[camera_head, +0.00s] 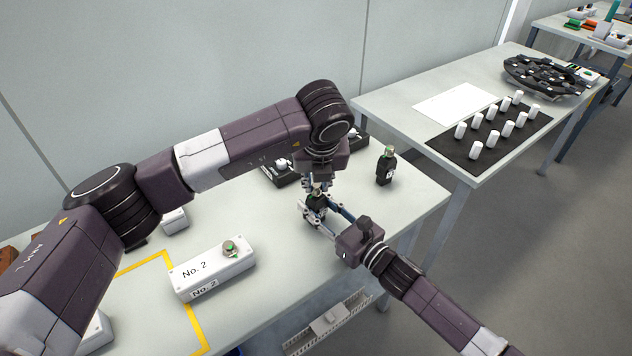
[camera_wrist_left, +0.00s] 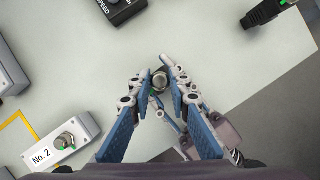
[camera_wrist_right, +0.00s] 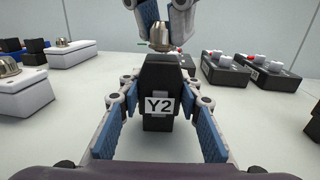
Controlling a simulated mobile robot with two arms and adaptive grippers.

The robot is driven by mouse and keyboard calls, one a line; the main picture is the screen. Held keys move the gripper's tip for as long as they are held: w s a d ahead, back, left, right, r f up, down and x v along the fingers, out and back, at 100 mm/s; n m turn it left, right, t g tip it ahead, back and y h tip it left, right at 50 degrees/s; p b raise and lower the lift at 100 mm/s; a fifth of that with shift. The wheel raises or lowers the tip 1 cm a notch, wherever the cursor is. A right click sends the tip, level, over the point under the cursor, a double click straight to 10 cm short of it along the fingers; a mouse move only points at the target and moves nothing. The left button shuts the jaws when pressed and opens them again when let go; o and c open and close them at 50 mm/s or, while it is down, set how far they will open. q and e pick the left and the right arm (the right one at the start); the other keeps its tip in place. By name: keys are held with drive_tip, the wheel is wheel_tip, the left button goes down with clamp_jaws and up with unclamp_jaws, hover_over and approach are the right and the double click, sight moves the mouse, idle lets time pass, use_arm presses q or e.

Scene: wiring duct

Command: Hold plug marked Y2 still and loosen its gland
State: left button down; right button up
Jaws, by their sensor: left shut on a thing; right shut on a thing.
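The black plug marked Y2 (camera_wrist_right: 158,78) stands upright in the right wrist view, with its white label facing that camera. My right gripper (camera_wrist_right: 160,92) is shut on the plug's body from the side. The metal gland (camera_wrist_right: 160,37) sits on top of the plug. My left gripper (camera_wrist_left: 160,84) comes down from above and is shut on the gland (camera_wrist_left: 160,79), one finger on either side. In the head view the plug (camera_head: 316,202) is small and partly hidden by both grippers. Whether the gland has turned cannot be told.
A white box marked No. 2 (camera_head: 215,273) with a metal and green fitting stands on the table to the left. Another black plug (camera_head: 386,168) stands to the right. Dark control boxes (camera_head: 283,174) are behind. A second table (camera_head: 395,103) holds white cylinders on a black mat.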

use_arm(q)
drive_tip(key=n+y, duration=0.1)
drive_tip(key=n, duration=0.1)
drive_tip(key=n+y, duration=0.1)
drive_tip(key=n, duration=0.2)
drive_tip(key=shift+g, duration=0.4)
drive_tip(key=shift+f, duration=0.1)
drive_tip(key=c, duration=1.9)
unclamp_jaws()
drive_tip(key=m+h, duration=0.1)
drive_tip(key=m, duration=0.1)
drive_tip(key=m+h, duration=0.1)
drive_tip(key=m, duration=0.2)
drive_tip(key=shift+a+t, duration=0.15)
drive_tip(key=shift+t, duration=0.25)
drive_tip(key=m+h, duration=0.1)
drive_tip(key=m, duration=0.1)
drive_tip(key=m+h, duration=0.1)
drive_tip(key=m, duration=0.2)
drive_tip(key=shift+m+g, duration=0.3)
